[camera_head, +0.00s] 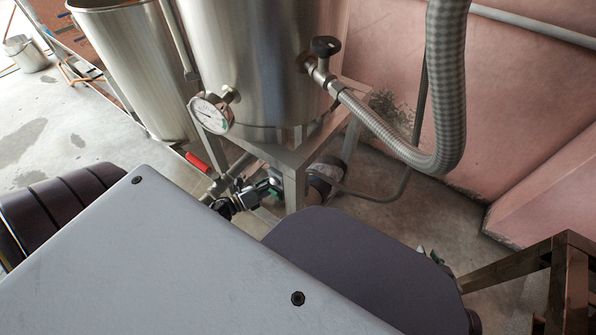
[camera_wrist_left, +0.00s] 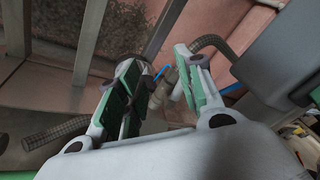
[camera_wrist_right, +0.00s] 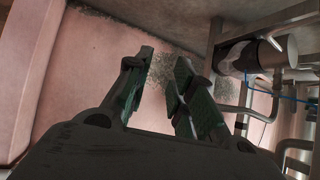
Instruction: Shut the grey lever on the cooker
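The steel cooker (camera_head: 250,60) stands on a square metal frame in the head view, with a round dial gauge (camera_head: 211,113). I cannot make out the grey lever for certain. My right gripper (camera_head: 434,256) is mostly hidden behind my dark arm. The right wrist view shows its fingers (camera_wrist_right: 161,82) apart, with nothing between them. My left gripper (camera_wrist_left: 158,80) is open in its wrist view; a metal pipe fitting (camera_wrist_left: 170,88) shows between its fingers, contact unclear.
A thick braided hose (camera_head: 450,90) curves down right of the cooker, below a black knob valve (camera_head: 325,47). A pink wall (camera_head: 530,85) stands behind. A brown metal frame (camera_head: 568,270) is at lower right. Open floor (camera_head: 45,120) lies at left.

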